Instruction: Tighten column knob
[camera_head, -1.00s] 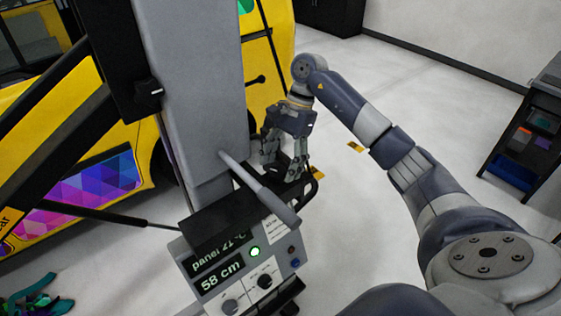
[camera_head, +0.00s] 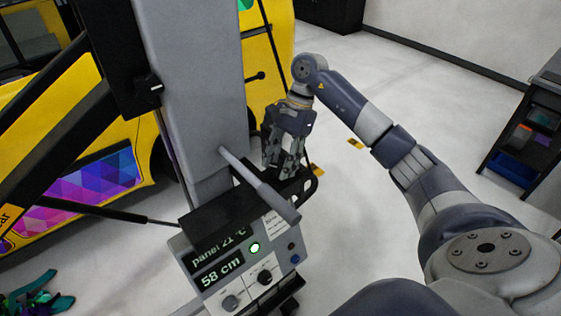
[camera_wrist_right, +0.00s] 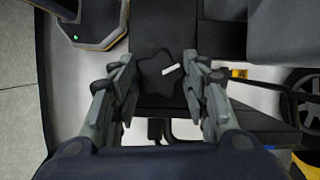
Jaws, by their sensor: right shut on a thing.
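The column knob (camera_wrist_right: 153,76) is a black, lobed knob with a white mark, seen in the right wrist view on a dark block at the column. My right gripper (camera_wrist_right: 158,88) has one finger on each side of it and is shut on it. In the head view my right gripper (camera_head: 284,168) points down beside the grey column (camera_head: 203,90), behind the control box. The knob is hidden there by the fingers and the box's parts. My left gripper is not in view.
The control box (camera_head: 222,262) with a green light and a "58 cm" display stands in front of the column. A grey handle bar (camera_head: 262,187) juts out above it. A yellow vehicle (camera_head: 110,150) is behind at left. A dark shelf cart (camera_head: 522,140) stands at right; open floor lies between.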

